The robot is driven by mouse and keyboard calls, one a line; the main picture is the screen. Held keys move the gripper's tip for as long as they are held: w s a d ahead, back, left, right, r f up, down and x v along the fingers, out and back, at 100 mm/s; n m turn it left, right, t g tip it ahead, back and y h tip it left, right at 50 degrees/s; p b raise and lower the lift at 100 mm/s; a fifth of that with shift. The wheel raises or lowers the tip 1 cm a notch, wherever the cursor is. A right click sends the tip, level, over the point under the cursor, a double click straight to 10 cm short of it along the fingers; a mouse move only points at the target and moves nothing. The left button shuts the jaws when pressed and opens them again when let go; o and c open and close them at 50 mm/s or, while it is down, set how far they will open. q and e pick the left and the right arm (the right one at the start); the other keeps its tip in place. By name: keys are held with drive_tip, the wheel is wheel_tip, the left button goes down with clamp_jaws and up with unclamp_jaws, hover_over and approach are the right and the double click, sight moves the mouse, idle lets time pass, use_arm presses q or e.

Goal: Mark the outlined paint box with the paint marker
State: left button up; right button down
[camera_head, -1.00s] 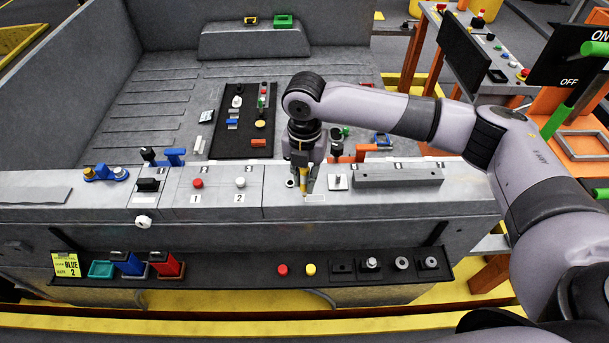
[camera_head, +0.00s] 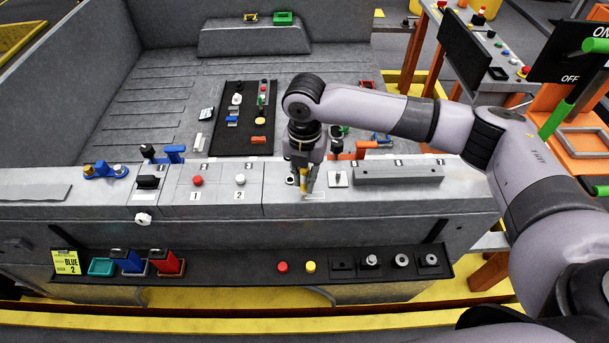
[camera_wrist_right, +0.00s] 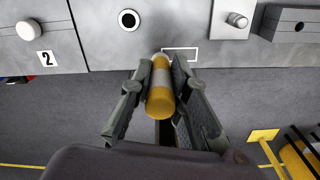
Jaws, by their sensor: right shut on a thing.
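My right gripper (camera_head: 305,180) is shut on the paint marker (camera_wrist_right: 160,92), a yellow cylinder with a grey band. It hangs over the ledge's front edge in the head view. In the right wrist view the marker's far end overlaps the left part of the white outlined paint box (camera_wrist_right: 181,54). I cannot tell whether the tip touches the surface. The outlined box (camera_head: 314,196) also shows faintly in the head view, just right of the marker's lower end. No dark mark shows inside the visible part of the box. My left gripper is not in view.
Left of the box are a round black-and-white hole (camera_wrist_right: 129,20), white button 2 (camera_head: 240,181) and red button 1 (camera_head: 197,181). A switch plate (camera_head: 337,181) and a long grey block (camera_head: 398,176) stand to the right. A black shelf (camera_head: 225,267) with colored bins runs below.

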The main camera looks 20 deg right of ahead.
drive_tip(key=shift+p, duration=0.45)
idle(0.6)
drive_tip(key=shift+d, duration=0.1)
drive_tip(key=shift+s+d+p, duration=0.25)
drive_tip(key=shift+d+p, duration=0.3)
drive_tip(key=shift+d, duration=0.2)
drive_tip(key=shift+s+d, duration=0.2)
drive_tip(key=shift+d, duration=0.55)
drive_tip(key=shift+s+d, duration=0.3)
drive_tip(key=shift+d, duration=0.5)
